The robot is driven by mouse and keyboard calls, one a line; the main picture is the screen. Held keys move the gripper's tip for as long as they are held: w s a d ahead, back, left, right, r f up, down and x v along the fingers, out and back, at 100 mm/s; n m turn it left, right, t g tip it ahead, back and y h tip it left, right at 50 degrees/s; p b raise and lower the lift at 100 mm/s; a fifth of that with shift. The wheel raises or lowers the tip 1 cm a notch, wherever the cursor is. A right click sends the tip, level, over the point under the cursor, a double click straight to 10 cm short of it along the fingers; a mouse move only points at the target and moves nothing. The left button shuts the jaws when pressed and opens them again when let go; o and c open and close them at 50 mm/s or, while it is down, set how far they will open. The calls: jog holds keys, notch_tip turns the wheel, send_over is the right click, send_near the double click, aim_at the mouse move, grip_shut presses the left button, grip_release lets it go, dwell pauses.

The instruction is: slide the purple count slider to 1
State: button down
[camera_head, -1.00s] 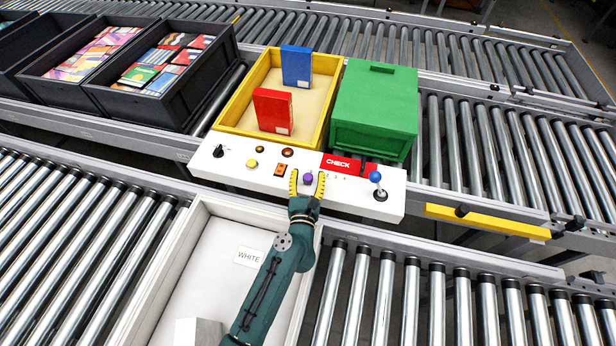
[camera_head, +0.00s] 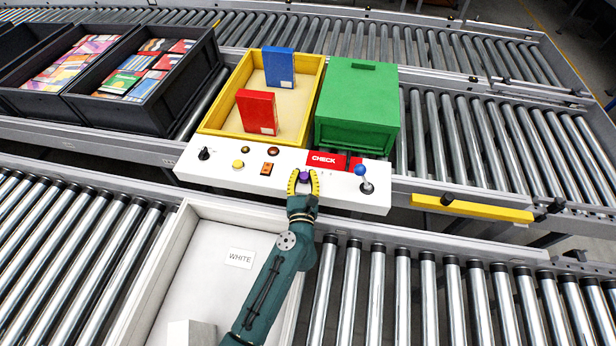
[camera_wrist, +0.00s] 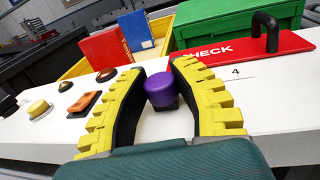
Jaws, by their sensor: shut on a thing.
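The purple count slider (camera_head: 304,176) is a small round knob on the white control panel (camera_head: 225,177). It also shows in the wrist view (camera_wrist: 162,90), between the two yellow ribbed fingers. My gripper (camera_head: 303,181) is closed around the knob at the panel's front, and its fingertips meet the knob's sides. In the wrist view my gripper (camera_wrist: 160,85) frames the knob, and a "4" label (camera_wrist: 236,72) shows right of the right finger. Other scale marks are hidden by the fingers or too small to read.
A red CHECK plate (camera_head: 330,161) lies just behind the knob. A blue-topped joystick (camera_head: 364,178) stands to the right. An orange switch (camera_head: 266,169) and a yellow button (camera_head: 238,164) lie to the left. A green box (camera_head: 357,105) and yellow tray (camera_head: 222,100) stand behind.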

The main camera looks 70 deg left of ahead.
jog(key=c, duration=0.8)
grip_release()
jog(key=shift+s, duration=0.15)
jog(key=v, duration=1.2)
